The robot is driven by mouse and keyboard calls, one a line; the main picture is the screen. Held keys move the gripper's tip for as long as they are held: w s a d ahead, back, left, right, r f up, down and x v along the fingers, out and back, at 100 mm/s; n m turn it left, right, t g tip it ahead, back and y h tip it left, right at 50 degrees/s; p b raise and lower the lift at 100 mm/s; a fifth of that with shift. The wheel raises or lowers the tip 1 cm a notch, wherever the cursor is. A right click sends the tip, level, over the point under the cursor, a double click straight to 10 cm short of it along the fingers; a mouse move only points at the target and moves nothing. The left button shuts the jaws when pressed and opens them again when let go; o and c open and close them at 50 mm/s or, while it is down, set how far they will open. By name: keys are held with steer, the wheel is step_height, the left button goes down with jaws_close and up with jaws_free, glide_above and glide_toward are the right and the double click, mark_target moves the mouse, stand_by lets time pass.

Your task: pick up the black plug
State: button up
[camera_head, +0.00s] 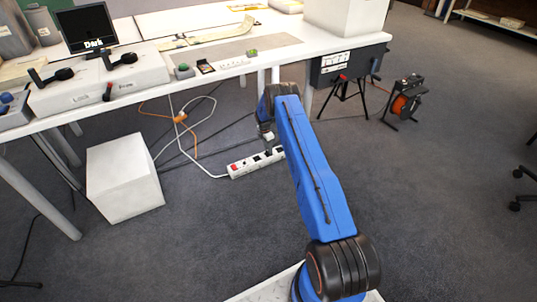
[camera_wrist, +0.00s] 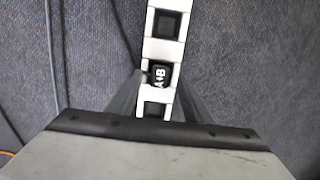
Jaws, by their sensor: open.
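A white power strip (camera_head: 243,168) lies on the carpet under the table, and it runs upright through the wrist view (camera_wrist: 152,47). A black plug (camera_wrist: 160,75) with white lettering sits on the strip, between two dark sockets. My gripper (camera_wrist: 158,92) is open, with one blurred grey finger on each side of the strip near the plug. The plug is between the fingers or just beyond their tips; contact cannot be told. In the head view my gripper (camera_head: 268,143) is low over the strip's right part, and my arm hides some of it.
White and orange cables (camera_head: 180,118) trail on the floor left of the strip. A white box (camera_head: 124,178) stands further left. The white table (camera_head: 215,50) is above and behind. A cable reel (camera_head: 404,100) stands at the right. Open carpet lies in front.

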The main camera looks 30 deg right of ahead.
step_height(320, 180, down, 2)
steer(key=shift+d+f, duration=0.1)
steer(key=shift+f, duration=0.05)
steer(key=shift+c, duration=0.3)
jaws_close()
